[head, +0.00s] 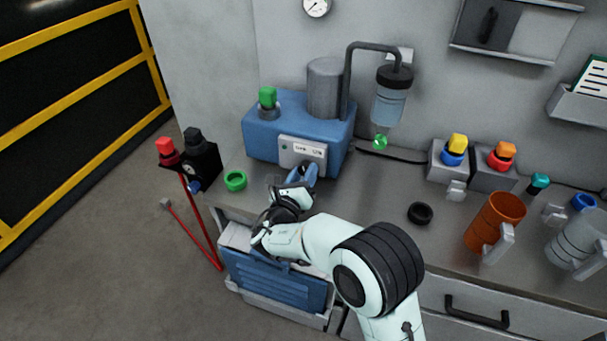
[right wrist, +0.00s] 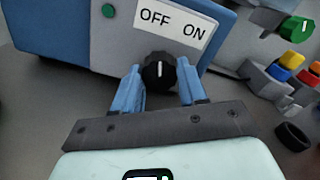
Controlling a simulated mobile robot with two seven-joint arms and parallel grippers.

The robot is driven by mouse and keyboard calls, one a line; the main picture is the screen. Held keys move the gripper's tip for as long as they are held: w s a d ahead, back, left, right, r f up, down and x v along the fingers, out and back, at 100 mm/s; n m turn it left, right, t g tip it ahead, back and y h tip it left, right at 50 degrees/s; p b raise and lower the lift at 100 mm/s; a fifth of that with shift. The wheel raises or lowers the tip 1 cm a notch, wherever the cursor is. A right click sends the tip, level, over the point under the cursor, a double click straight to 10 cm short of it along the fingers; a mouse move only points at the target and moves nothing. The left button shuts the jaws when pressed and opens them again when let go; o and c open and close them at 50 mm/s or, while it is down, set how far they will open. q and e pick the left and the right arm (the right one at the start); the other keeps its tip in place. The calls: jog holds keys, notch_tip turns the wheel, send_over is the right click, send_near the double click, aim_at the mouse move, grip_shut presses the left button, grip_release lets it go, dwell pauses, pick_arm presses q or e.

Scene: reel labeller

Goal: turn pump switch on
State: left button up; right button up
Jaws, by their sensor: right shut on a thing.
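The blue pump unit (head: 262,135) stands on the bench against the wall. Its front has a pale panel with a label (right wrist: 176,24) reading OFF and ON. The pump switch (right wrist: 159,72) is a black round knob with a white pointer line below the label. The line points roughly up in the right wrist view, towards the OFF side. My right gripper (head: 303,173) reaches the panel from the front, and its blue fingers are shut on the knob, one on each side. In the head view the fingers hide the knob. My left gripper is not in view.
A green ring (head: 235,180) and a black box (head: 203,160) stand left of the pump. A black ring (head: 420,213), an orange mug (head: 494,222) and boxes with coloured knobs (head: 457,148) stand to the right.

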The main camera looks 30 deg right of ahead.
jog(key=m+b, duration=0.1)
jog(key=m, duration=0.2)
jog(key=shift+f+m, duration=0.1)
jog(key=shift+m, duration=0.3)
jog(key=shift+m+b, duration=0.3)
jog(key=shift+m, duration=0.2)
jog(key=m+b, duration=0.4)
jog(key=m, duration=0.2)
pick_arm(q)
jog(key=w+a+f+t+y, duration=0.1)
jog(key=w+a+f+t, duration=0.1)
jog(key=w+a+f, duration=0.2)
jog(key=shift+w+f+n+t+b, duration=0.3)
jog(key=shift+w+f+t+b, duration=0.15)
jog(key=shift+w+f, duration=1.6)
pick_arm(e)
jog(key=shift+m, duration=1)
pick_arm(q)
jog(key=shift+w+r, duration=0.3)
pick_arm(e)
jog(key=o, duration=1.1)
jog(key=shift+c, duration=0.2)
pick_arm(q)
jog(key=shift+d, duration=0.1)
pick_arm(e)
jog(key=shift+a, duration=0.1)
